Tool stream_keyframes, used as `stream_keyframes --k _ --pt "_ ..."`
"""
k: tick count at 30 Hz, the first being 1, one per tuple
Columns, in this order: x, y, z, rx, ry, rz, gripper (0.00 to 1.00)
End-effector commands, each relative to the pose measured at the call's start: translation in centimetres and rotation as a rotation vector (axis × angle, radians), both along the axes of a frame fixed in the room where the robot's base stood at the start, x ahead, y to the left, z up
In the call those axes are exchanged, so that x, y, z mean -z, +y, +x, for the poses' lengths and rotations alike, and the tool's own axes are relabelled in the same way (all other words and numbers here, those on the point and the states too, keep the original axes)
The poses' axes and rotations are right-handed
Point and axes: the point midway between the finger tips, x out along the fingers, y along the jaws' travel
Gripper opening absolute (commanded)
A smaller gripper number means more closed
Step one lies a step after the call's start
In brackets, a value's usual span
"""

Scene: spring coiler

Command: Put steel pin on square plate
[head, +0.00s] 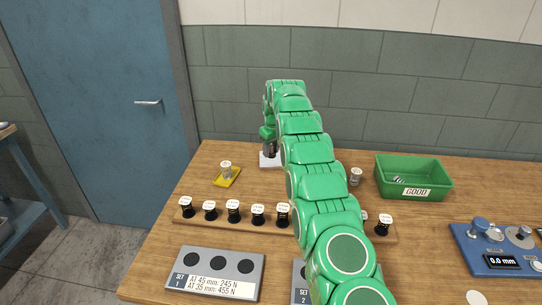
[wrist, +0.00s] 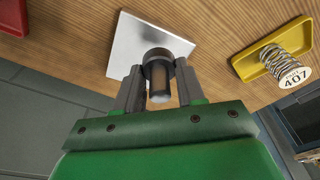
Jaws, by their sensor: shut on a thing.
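The square plate (wrist: 128,45) is pale metal and lies on the wooden table in the wrist view. It also shows in the head view (head: 264,161), below the end of my arm. My gripper (wrist: 160,85) is shut on the steel pin (wrist: 158,82), a short grey cylinder with a wider dark collar. The collar end overlaps the plate in the picture. I cannot tell whether it touches the plate or hangs just above it. In the head view my arm hides most of the gripper and pin.
A yellow tray (wrist: 244,66) with a spring tagged 407 (wrist: 284,62) is beside the plate. A red tray (wrist: 12,18) is at upper left. A green GOOD bin (head: 414,192), a rack of black tagged pieces (head: 222,224) and a blue gauge (head: 480,262) stand on the table.

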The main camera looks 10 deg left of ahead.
Motion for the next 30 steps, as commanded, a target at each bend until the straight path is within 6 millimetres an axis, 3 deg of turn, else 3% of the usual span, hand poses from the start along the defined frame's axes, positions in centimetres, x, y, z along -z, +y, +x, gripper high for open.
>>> stream_keyframes --k 16,28,29,30 --pt "3.0 0.1 0.2 0.001 -0.002 0.001 0.03" --pt "3.4 0.0 0.2 0.000 -0.002 0.001 0.03" --pt "3.4 0.1 0.2 0.000 -0.002 0.001 0.42" --pt "3.4 0.1 0.2 0.000 -0.002 0.001 0.48"
